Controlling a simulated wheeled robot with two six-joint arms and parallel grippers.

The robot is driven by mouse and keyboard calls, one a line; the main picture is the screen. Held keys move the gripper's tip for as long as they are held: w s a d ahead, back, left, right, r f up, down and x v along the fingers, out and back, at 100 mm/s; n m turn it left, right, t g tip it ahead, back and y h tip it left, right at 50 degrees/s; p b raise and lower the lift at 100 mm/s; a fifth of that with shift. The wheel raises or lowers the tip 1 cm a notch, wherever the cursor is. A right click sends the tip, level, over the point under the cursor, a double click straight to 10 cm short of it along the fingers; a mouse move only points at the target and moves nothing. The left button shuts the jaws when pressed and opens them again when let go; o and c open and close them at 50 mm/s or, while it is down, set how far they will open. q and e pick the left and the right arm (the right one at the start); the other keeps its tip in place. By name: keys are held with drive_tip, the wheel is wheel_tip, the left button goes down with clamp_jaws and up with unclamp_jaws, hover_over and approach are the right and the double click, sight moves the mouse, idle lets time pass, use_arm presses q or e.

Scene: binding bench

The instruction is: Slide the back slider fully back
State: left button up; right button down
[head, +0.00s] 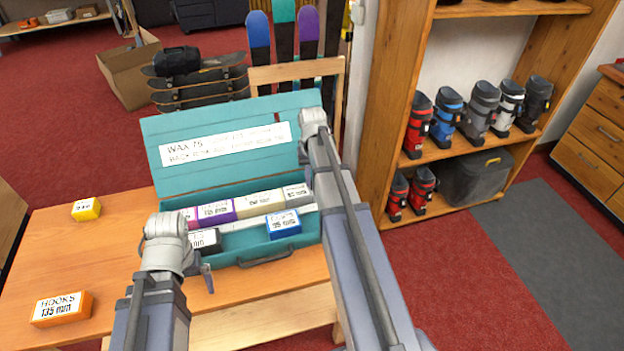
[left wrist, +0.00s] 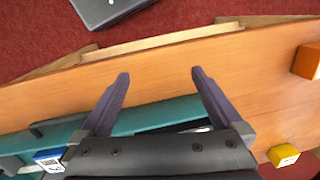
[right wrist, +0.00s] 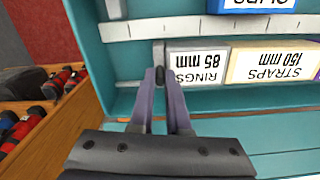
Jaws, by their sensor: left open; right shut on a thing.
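The teal case (head: 262,252) stands open on the bench, lid up. The back slider (right wrist: 158,49), a grey plate with a dark knob, is in its back compartment in the right wrist view. It stands against or very close to the end of the white rings box (right wrist: 197,66). My right gripper (right wrist: 161,76) is shut on the slider's knob; in the head view my right arm hides it. My left gripper (left wrist: 160,73) is open and empty near the case's front left; one dark finger shows in the head view (head: 207,279).
The back row also holds a cream straps box (head: 258,203) and a purple box (head: 215,211). A blue box (head: 283,224) and a black box (head: 205,241) sit in front. A yellow box (head: 86,209) and orange hooks box (head: 62,309) lie on the bench (head: 110,250).

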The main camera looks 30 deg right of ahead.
idle(0.9)
drive_tip(key=d, duration=0.2)
drive_tip(key=s+d, duration=0.1)
drive_tip(key=d, duration=0.2)
drive_tip(key=shift+s+d, duration=0.1)
drive_tip(key=shift+d, duration=0.05)
drive_tip(key=c, duration=0.9)
unclamp_jaws()
use_arm(q)
wheel_tip(320, 180, up, 8)
drive_tip(key=p, duration=0.7)
drive_tip(key=shift+p, duration=0.4)
use_arm(e)
wheel_tip(320, 180, up, 8)
drive_tip(key=shift+f, duration=0.1)
